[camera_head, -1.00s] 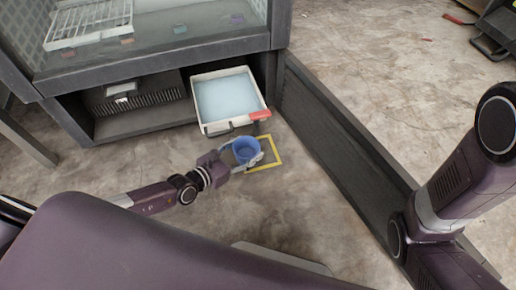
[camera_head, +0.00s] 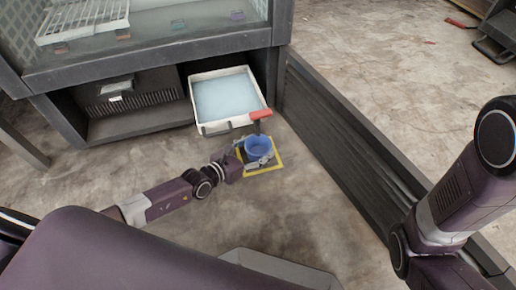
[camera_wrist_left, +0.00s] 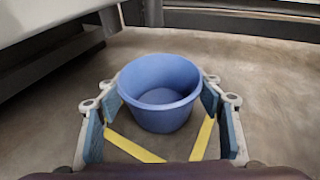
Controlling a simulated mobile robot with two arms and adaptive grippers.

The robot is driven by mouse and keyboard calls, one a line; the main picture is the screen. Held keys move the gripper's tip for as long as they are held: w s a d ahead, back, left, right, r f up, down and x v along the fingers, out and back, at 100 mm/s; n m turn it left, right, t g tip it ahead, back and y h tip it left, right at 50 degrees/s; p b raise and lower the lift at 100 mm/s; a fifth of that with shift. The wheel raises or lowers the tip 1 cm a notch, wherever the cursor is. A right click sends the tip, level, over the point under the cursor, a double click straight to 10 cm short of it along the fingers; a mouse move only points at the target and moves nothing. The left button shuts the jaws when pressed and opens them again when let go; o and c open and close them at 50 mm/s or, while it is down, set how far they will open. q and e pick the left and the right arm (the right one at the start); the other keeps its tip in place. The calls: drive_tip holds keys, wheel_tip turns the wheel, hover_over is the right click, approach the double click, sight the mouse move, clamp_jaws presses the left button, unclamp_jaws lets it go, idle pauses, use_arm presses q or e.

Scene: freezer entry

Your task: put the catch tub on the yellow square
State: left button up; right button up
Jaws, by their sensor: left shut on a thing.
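The blue catch tub (camera_head: 258,147) is upright over the yellow square outline (camera_head: 263,172) on the floor. My left gripper (camera_head: 257,155) is shut on the tub, with a finger on either side. In the left wrist view the tub (camera_wrist_left: 160,92) looks empty and sits between the fingers of the left gripper (camera_wrist_left: 160,100). Yellow lines (camera_wrist_left: 135,149) show below it on both sides. I cannot tell whether its base touches the floor. My right gripper is out of view.
A white tray (camera_head: 194,102) of pale blue liquid, with a red handle (camera_head: 261,114) at its front corner, sits just behind the square. A dark low wall (camera_head: 340,140) runs along the right. The freezer cabinet (camera_head: 150,65) stands behind. Open concrete floor lies in front.

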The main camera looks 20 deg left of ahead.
use_arm(q)
drive_tip(key=shift+f, duration=0.2)
drive_tip(key=o, duration=0.9)
drive_tip(key=shift+o, duration=0.2)
drive_tip(key=shift+r, duration=0.25)
drive_tip(key=p+v, duration=0.5)
drive_tip(key=v, duration=0.5)
drive_tip(key=shift+s+a+r+p, duration=0.1)
drive_tip(key=shift+s+r+p, duration=0.05)
drive_tip(key=shift+s+p, duration=0.15)
drive_tip(key=shift+s+a+r, duration=0.1)
drive_tip(key=shift+s+a, duration=0.2)
drive_tip(key=shift+s, duration=0.3)
